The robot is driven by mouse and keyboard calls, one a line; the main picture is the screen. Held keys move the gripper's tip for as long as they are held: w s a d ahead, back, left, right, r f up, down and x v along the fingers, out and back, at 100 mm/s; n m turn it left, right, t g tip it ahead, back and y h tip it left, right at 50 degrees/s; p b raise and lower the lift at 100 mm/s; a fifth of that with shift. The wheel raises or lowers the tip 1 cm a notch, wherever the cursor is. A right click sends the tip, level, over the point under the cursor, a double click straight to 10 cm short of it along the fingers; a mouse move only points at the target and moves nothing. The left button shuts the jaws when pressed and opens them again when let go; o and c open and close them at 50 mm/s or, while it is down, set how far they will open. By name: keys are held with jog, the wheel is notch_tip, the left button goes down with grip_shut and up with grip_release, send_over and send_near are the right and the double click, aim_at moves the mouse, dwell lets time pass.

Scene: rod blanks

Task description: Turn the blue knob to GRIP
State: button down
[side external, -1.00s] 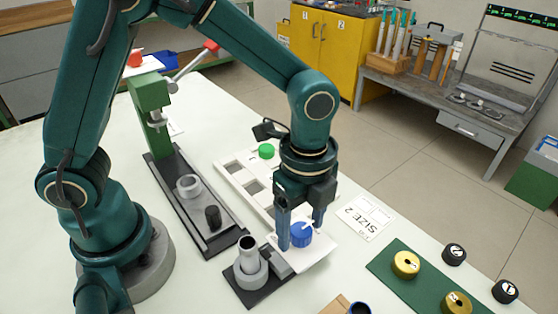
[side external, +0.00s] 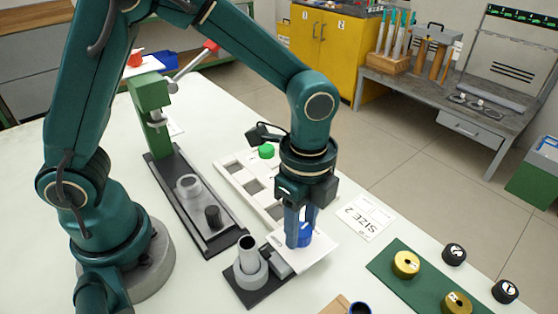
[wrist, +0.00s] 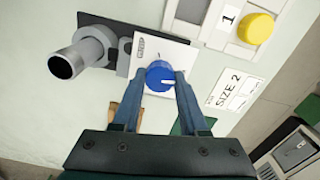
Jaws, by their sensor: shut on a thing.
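The blue knob (wrist: 159,74) stands on a white plate (wrist: 150,48) in the wrist view, with a small printed label and a dark mark on the plate; the label is too small to read. In the side view the knob (side external: 305,238) is partly hidden by my fingers. My gripper (side external: 302,230) points down over the plate and is shut on the knob. Its two blue fingers (wrist: 158,82) lie on opposite sides of the knob in the wrist view.
A grey clamp with a tube (side external: 248,262) stands beside the plate. A white tray (side external: 240,168) with a green cap (side external: 266,151) lies behind. A green press (side external: 151,105) stands further left. Gold rings sit on a green mat (side external: 425,292) at the right.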

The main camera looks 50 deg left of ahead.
aim_at(301, 229)
jog(key=n, duration=0.5)
jog(key=shift+n, duration=0.3)
jog(key=n, duration=1.3)
jog(key=shift+n, duration=0.4)
jog(key=shift+c, duration=2.2)
grip_release()
jog(key=shift+r, duration=2.6)
